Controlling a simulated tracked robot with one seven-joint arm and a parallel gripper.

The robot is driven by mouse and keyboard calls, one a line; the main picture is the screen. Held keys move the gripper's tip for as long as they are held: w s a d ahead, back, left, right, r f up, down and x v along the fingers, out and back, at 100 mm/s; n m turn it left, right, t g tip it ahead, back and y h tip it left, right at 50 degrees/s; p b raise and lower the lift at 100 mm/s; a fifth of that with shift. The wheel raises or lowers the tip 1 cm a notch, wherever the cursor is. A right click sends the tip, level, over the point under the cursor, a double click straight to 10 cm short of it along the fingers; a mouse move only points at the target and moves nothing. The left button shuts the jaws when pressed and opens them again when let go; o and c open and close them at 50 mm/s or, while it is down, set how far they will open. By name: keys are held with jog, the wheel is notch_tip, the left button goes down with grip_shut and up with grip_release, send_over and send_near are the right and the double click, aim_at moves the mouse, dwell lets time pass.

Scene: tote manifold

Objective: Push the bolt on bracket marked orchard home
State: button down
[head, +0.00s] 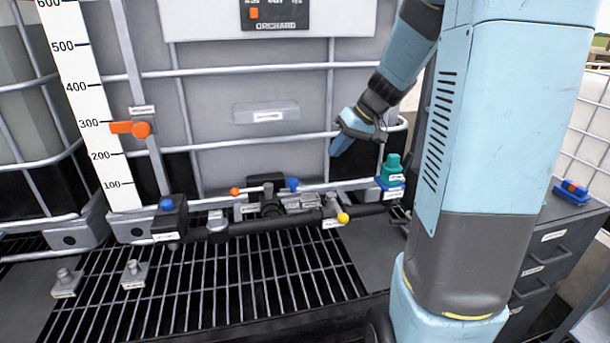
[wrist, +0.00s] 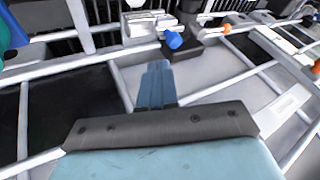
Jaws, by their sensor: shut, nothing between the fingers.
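A dark panel lettered ORCHARD (head: 275,14) with an orange square is at the top of the head view, on the tank front. A silvery bolt-like bracket assembly (head: 301,203) sits low in front of the tank beside the black valve; its label is too small to read, so I cannot tell its marking. It seems to show at the top of the wrist view (wrist: 148,22). My gripper (head: 340,146) is shut and empty, above and right of that assembly and apart from it. Its blue fingers show in the wrist view (wrist: 156,85). The bolt's position is unclear.
A green cap (head: 391,168) stands farther right. White cage bars (head: 250,68) cross the tank; the grating (head: 230,285) is mostly clear.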

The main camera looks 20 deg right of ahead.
jog(key=shift+y, duration=0.3)
jog(key=w+f, duration=0.2)
jog(key=f, duration=0.1)
jog(key=w+a+f, duration=0.1)
jog(key=w+f, duration=0.1)
jog(key=f, duration=0.2)
jog(key=w+a+f, duration=0.1)
jog(key=w+f, duration=0.1)
jog(key=f, duration=0.1)
jog(key=shift+w+a+f, duration=0.15)
jog(key=shift+a+f, duration=0.05)
jog(key=shift+f, duration=0.15)
jog(key=shift+a, duration=1.95)
